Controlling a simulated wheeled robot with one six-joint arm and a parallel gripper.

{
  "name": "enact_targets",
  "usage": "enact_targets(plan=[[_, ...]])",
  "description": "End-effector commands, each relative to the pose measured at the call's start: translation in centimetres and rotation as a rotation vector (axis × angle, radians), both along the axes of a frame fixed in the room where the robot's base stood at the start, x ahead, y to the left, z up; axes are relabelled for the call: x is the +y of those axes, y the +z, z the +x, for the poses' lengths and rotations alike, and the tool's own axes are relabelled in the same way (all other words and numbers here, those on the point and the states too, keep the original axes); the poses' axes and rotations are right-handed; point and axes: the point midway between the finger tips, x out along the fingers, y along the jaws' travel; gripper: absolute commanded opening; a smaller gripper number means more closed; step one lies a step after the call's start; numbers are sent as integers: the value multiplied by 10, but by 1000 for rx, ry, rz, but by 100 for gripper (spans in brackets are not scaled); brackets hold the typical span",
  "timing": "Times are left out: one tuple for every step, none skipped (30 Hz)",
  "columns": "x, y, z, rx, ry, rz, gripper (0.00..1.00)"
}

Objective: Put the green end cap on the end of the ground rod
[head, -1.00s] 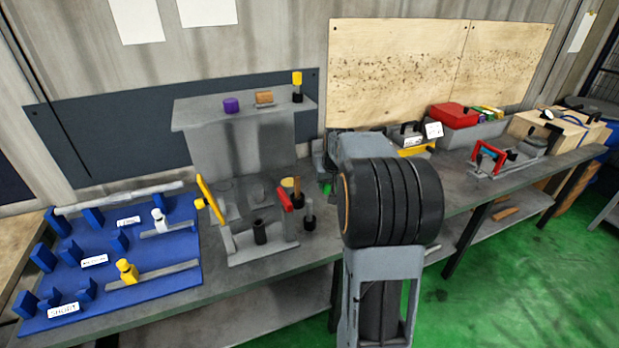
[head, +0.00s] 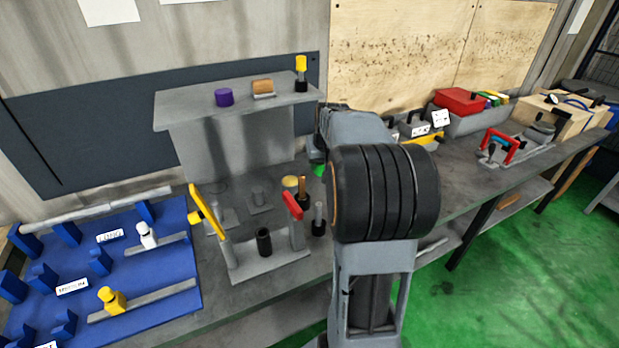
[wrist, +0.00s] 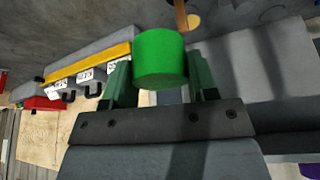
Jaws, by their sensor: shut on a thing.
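My gripper (wrist: 160,82) is shut on the green end cap (wrist: 160,58), with one green finger on each side of it. The cap also shows in the head view (head: 318,168), partly hidden by my arm, held above the bench. A brown rod (head: 302,188) stands upright just below and left of it. In the wrist view, that rod (wrist: 181,16) shows just beyond the cap, apart from it as far as I can tell. I cannot tell which is the ground rod.
A fixture with a yellow lever (head: 208,212) and red handle (head: 292,205) stands left of my arm. A grey shelf (head: 185,113) carries a purple cylinder (head: 222,97) and a yellow-topped piece (head: 301,68). The blue rack (head: 190,285) is at left.

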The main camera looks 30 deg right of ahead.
Motion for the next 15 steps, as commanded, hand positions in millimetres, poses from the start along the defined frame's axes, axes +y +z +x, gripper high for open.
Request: enact_targets(plan=[[1, -13, 0, -1, 2, 0, 30], [1, -17, 1, -1, 3, -1, 30], [2, -22, 1, -1, 5, 0, 30], [3, -25, 2, -1, 8, 0, 30], [4, -29, 2, -1, 9, -1, 30], [5, -33, 2, -1, 11, 0, 30], [6, -36, 3, -1, 12, -1, 30], [6, -40, 3, -1, 13, 0, 30], [6, -45, 3, -1, 14, -1, 30], [7, -47, 3, -1, 14, -1, 30], [7, -51, 3, -1, 15, -1, 30], [7, -56, 3, -1, 15, 0, 30], [7, -59, 3, -1, 15, 0, 30], [7, -61, 3, -1, 15, 0, 30], [7, -64, 3, -1, 15, 0, 30]])
